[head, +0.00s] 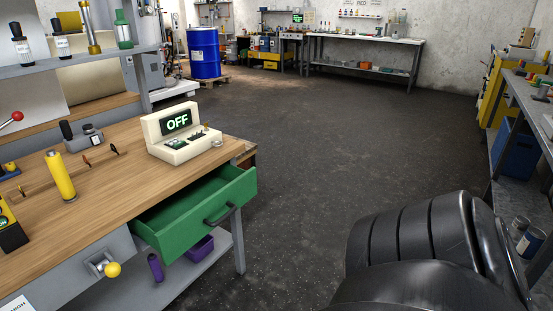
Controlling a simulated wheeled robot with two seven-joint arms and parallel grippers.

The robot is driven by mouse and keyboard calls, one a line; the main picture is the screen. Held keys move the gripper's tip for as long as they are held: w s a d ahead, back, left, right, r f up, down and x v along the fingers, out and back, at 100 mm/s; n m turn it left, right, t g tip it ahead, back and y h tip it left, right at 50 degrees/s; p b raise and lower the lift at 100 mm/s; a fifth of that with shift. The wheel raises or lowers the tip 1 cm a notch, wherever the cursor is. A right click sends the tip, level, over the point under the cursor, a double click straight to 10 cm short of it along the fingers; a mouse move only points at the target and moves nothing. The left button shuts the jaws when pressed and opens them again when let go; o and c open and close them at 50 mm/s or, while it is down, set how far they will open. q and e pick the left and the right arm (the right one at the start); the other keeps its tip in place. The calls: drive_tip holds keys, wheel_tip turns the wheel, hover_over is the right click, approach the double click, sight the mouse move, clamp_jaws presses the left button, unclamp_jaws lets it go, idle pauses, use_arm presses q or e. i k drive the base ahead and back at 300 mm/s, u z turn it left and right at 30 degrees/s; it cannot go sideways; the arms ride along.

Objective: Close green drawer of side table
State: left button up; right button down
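The green drawer (178,238) of the side table (110,185) stands pulled out at the table's right part, under the wooden top. Its inside looks empty where I can see it. A dark handle (221,213) is on its front panel, which faces right. Neither of my grippers shows in the head view. A large black rounded part of my own body fills the lower right, well apart from the drawer.
A cream device (180,133) reading OFF and a yellow cylinder (60,176) stand on the tabletop. A purple bin (199,249) sits on the lower shelf. Open dark floor (310,150) lies right of the drawer. A grey workbench (525,120) lines the right edge.

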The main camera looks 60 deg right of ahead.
sight(174, 226)
drive_tip(key=u, duration=0.2)
drive_tip(key=k, duration=0.35)
drive_tip(key=z, duration=1.1)
